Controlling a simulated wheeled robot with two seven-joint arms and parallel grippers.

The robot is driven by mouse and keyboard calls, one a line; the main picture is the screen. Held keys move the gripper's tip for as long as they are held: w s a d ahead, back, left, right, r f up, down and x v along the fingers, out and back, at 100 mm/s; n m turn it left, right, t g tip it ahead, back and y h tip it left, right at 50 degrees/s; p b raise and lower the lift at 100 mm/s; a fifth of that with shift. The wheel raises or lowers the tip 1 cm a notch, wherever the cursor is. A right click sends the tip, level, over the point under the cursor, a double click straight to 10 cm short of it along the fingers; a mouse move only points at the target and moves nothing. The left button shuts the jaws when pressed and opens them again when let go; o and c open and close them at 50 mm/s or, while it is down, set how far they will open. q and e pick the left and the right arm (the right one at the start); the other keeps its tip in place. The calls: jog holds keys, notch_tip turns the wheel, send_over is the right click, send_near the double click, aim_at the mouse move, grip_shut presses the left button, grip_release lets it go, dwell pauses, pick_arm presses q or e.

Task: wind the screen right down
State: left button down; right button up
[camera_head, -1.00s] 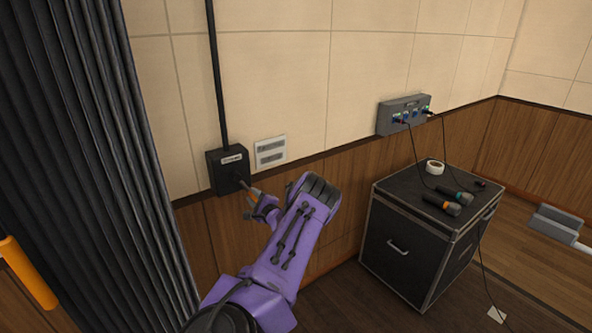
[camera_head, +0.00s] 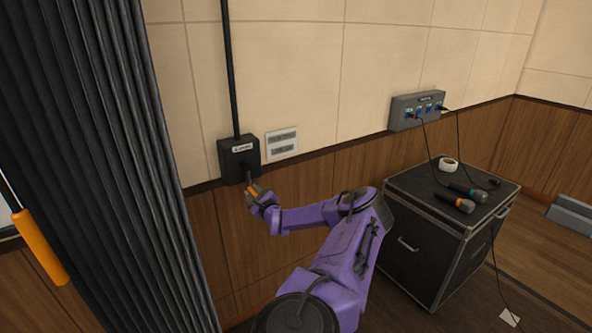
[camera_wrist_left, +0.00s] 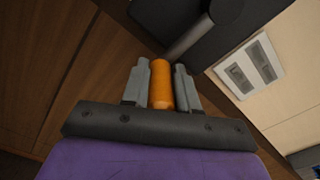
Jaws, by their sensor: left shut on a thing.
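A black winder box (camera_head: 239,158) with a small label is fixed to the wall, and a black pole rises from it. A crank arm comes out of the box and ends in an orange handle (camera_wrist_left: 161,84). My left gripper (camera_head: 254,190) is shut on this handle, just below the box. In the left wrist view the handle stands between the two grey fingers (camera_wrist_left: 162,86), with the crank arm (camera_wrist_left: 188,40) running up to the box. The screen itself is not clearly in view. My right gripper is not in view.
A dark pleated curtain (camera_head: 110,150) hangs at the left, with an orange cylinder (camera_head: 41,246) beside it. A white wall plate (camera_head: 282,143) is right of the box. A black flight case (camera_head: 410,245) carries microphones and tape. A grey socket panel (camera_head: 416,110) is on the wall above it.

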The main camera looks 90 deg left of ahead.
pick_arm(q)
jog(key=shift+s+d+f, duration=0.1)
jog(key=c, duration=0.9)
grip_release()
jog(key=shift+w+d, duration=0.15)
jog(key=shift+w, duration=0.05)
jog(key=b+v, duration=0.2)
jog(key=v, duration=0.7)
jog(key=shift+d, duration=0.4)
jog(key=shift+w+b, duration=0.1)
jog(key=shift+b, duration=0.2)
